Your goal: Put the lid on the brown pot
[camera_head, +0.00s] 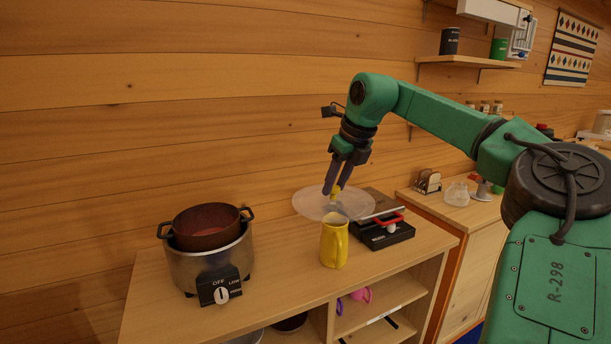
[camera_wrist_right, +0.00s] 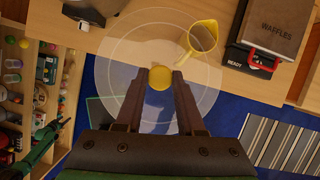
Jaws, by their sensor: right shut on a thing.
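The brown pot (camera_head: 208,226) sits open in the top of a metal cooker (camera_head: 210,265) at the left of the wooden counter. The lid (camera_head: 312,205) is a clear round disc with a yellow knob. My right gripper (camera_head: 334,190) is shut on the knob and holds the lid in the air, to the right of the pot and apart from it. In the right wrist view the knob (camera_wrist_right: 159,78) is between the fingertips of the gripper (camera_wrist_right: 160,80).
A yellow jug (camera_head: 334,244) stands on the counter near the lid. A black waffle maker (camera_head: 388,232) with a red handle is at the right; its book-like top reads WAFFLES in the wrist view (camera_wrist_right: 274,28). Bare counter (camera_head: 283,262) lies between cooker and jug.

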